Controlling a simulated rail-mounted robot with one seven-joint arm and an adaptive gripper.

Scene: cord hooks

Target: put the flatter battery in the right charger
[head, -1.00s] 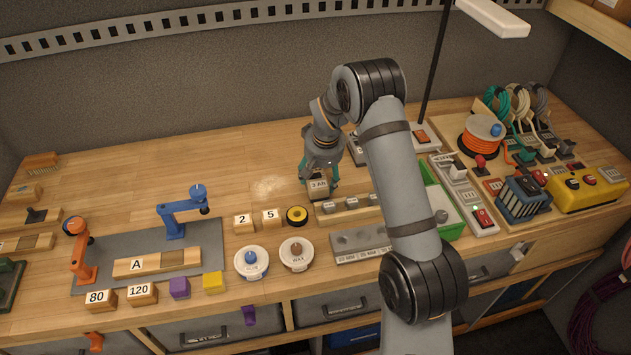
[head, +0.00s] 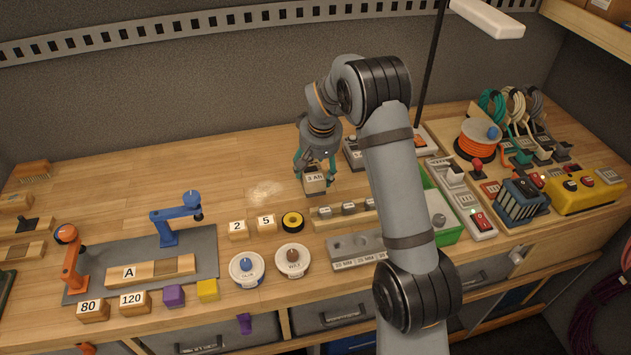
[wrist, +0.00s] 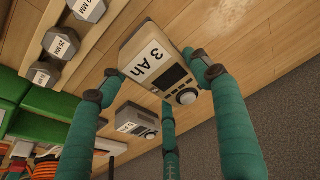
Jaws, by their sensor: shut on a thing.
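My gripper (head: 314,172) is shut on a pale battery (head: 314,180) near the middle of the bench. In the wrist view this battery (wrist: 158,65) sits between the teal fingers, with a label reading 3 Ah and a dark panel and round knob on its face. I cannot tell which is a charger.
A green bin (head: 446,228), a power strip (head: 477,222) and an orange cord spool (head: 478,139) are at right.

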